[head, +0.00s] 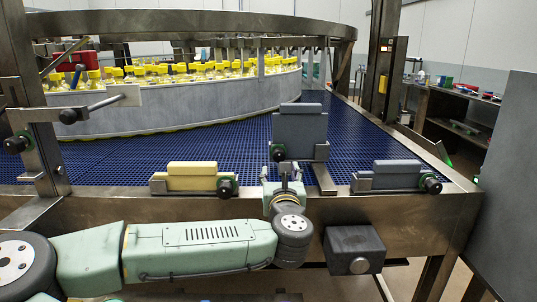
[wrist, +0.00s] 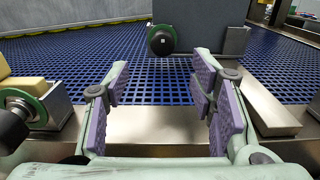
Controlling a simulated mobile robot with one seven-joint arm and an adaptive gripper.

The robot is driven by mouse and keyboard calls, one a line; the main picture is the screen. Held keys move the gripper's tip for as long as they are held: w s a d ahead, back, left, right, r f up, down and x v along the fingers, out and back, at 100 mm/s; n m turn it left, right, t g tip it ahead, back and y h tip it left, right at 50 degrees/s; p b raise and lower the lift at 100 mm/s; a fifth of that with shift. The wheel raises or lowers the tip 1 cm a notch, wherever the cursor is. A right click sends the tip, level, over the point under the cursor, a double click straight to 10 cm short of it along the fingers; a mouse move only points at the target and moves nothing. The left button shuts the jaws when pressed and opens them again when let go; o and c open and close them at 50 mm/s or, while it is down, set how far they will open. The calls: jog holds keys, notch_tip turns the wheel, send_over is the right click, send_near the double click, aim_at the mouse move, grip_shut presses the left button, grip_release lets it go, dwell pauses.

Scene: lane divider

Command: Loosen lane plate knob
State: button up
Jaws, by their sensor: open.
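A tall dark grey lane plate (head: 300,128) stands upright in the middle of the conveyor's near edge; its lower part shows in the wrist view (wrist: 205,32). Its black round knob (head: 278,152) with a green ring is at the plate's lower left. In the wrist view this knob (wrist: 161,41) faces me, beyond the fingertips and roughly centred between them. My gripper (head: 284,178) is open and empty, just below and in front of the knob. In the wrist view the purple-padded fingers (wrist: 160,85) are spread wide, with clear space between them and no contact with the knob.
A yellow block (head: 192,175) with its own knob (head: 226,188) sits to the left. A low grey block (head: 397,173) with a knob (head: 430,185) sits to the right. A dark box (head: 354,245) hangs below the steel edge (head: 380,207). Yellow-capped bottles (head: 205,70) stand behind.

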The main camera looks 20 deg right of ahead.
aim_at(279, 156)
jog(key=p+x, duration=0.2)
jog(key=x, duration=0.8)
jog(key=shift+d+p, duration=0.1)
jog(key=shift+p, duration=0.2)
jog(key=shift+c, duration=0.3)
jog(key=c, duration=1.1)
